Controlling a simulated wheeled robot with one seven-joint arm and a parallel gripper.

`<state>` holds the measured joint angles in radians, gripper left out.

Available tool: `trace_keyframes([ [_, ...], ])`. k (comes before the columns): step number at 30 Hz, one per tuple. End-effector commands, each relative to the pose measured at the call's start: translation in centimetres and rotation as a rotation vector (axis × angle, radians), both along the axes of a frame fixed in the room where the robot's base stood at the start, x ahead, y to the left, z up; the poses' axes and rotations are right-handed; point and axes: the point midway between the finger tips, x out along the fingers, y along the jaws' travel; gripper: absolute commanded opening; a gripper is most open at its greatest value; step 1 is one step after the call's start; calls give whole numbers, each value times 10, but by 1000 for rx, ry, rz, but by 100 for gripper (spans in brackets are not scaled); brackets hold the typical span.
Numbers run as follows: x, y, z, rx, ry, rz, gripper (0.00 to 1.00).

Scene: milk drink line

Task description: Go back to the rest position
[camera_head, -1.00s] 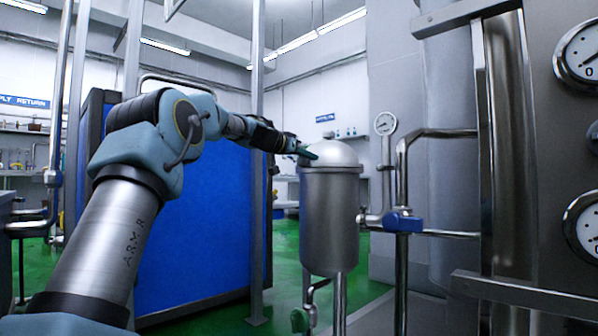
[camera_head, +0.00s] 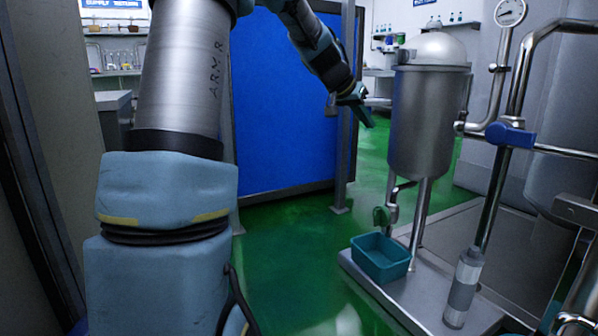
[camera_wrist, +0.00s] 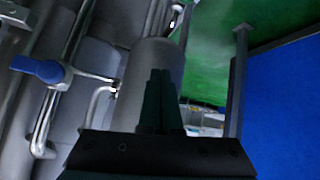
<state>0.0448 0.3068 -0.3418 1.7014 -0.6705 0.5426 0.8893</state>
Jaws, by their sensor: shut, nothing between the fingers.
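My arm rises at the left of the head view and bends over to the right. My gripper (camera_head: 362,108) hangs in the air left of the steel tank (camera_head: 425,125), pointing down to the right, and is shut and empty. In the wrist view my gripper (camera_wrist: 158,85) shows as two dark green fingers close together. The tank also shows behind them in the wrist view (camera_wrist: 150,55). The gripper appears apart from the tank.
A blue panel (camera_head: 290,110) in a dark frame stands behind my arm. A pipe with a blue valve handle (camera_head: 510,135) is right of the tank. A teal bin (camera_head: 380,258) and a grey cylinder (camera_head: 463,288) stand on the platform below. Green floor (camera_head: 290,270) is open in the middle.

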Motion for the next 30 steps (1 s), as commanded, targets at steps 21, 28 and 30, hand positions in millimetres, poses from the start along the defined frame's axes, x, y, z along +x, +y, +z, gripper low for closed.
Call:
trace_keyframes([
  [21, -276, 258, -91, 422, 563, 642, 0],
  [28, -269, 255, -43, 417, 556, 635, 0],
  [30, -269, 254, -28, 417, 556, 635, 0],
])
